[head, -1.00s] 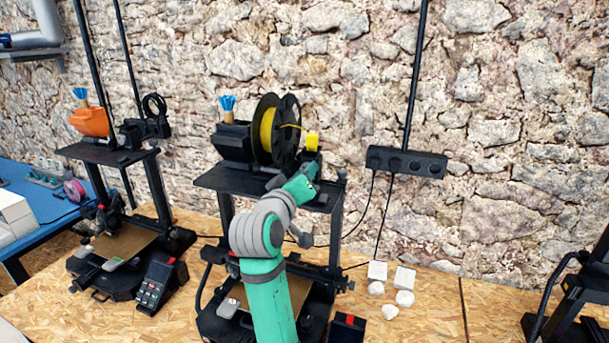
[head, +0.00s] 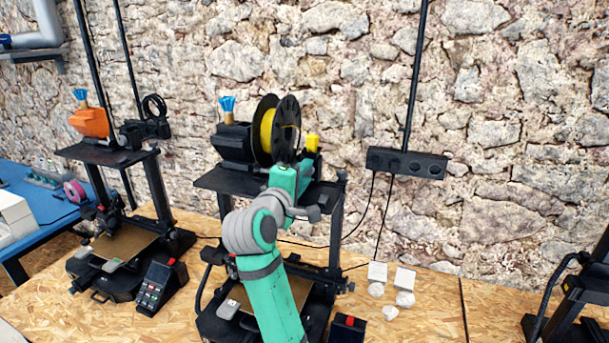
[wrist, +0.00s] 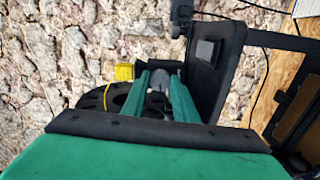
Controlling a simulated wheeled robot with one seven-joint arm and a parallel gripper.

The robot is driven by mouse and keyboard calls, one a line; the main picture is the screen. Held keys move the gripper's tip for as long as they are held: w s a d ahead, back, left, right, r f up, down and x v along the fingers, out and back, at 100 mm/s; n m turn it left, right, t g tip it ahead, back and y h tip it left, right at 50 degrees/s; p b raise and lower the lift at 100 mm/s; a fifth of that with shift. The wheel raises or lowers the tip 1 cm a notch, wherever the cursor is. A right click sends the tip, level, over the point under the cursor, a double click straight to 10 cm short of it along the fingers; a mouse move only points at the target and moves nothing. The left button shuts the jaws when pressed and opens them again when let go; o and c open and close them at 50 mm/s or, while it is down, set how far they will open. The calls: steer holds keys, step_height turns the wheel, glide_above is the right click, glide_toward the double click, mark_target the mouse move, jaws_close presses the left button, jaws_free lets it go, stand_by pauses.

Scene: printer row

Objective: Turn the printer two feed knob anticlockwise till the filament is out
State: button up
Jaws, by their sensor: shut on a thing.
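Printer two (head: 215,180) stands in the middle of the head view. A black spool (head: 287,125) wound with yellow filament (head: 267,130) sits on its top shelf. A small yellow block (head: 312,143) is to the right of the spool; it also shows in the wrist view (wrist: 124,72), with a thin yellow strand (wrist: 105,98) below it. My gripper (wrist: 159,82) is at the shelf, right of the spool, its two green fingers shut on a greyish round part (wrist: 157,103), which I take for the feed knob. My own arm hides the fingertips in the head view.
A black socket strip (head: 406,162) hangs on the stone wall to the right. Another printer (head: 105,153) with an orange top part stands left. Small white pieces (head: 404,278) lie on the wooden bench (head: 430,315).

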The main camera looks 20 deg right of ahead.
steer(key=shift+a+n, duration=0.1)
steer(key=shift+n, duration=0.4)
steer(key=o, duration=1.1)
steer(key=shift+c, duration=0.2)
steer(key=v, duration=1)
steer(key=shift+s+a, duration=0.2)
steer(key=shift+s, duration=0.1)
